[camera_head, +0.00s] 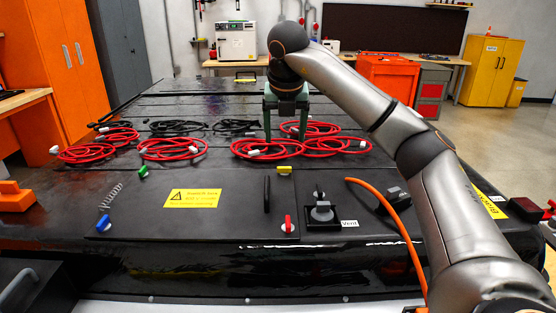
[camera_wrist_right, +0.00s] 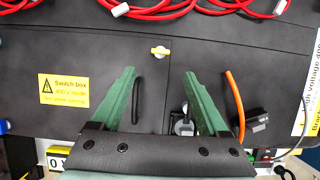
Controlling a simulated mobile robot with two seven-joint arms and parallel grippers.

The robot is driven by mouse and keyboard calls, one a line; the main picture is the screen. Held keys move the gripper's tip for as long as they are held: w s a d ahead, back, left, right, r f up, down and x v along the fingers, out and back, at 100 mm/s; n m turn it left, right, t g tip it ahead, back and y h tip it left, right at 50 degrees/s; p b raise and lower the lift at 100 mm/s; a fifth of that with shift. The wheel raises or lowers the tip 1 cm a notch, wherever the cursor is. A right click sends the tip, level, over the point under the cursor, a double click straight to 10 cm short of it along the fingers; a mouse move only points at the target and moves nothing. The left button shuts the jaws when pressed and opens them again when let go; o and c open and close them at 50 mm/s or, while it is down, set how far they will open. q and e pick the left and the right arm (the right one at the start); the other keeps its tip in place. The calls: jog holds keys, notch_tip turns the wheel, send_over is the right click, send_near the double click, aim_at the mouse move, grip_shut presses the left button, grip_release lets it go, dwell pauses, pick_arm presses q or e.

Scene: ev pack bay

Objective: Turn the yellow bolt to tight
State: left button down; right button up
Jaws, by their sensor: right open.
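The yellow bolt (camera_head: 284,170) sits on the black pack lid, near the far edge of the front panel. My right gripper (camera_head: 286,136) hangs over the pack, pointing down, above and beyond the bolt in the head view. Its green fingers (camera_wrist_right: 159,74) are open and empty, with the bolt framed between and past their tips, not touching. My left gripper is in neither view.
A green bolt (camera_head: 143,171), a blue bolt (camera_head: 103,223) and a red bolt (camera_head: 288,223) sit around the panel. A black handle (camera_head: 267,194) stands near the yellow bolt. Red cable coils (camera_head: 265,149) lie behind it. An orange cable (camera_head: 398,222) runs at right.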

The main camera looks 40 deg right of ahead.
aim_at(284, 167)
jog(key=x, duration=1.1)
jog(key=shift+s+p, duration=0.1)
jog(key=shift+p, duration=0.3)
jog(key=shift+c, duration=0.2)
grip_shut()
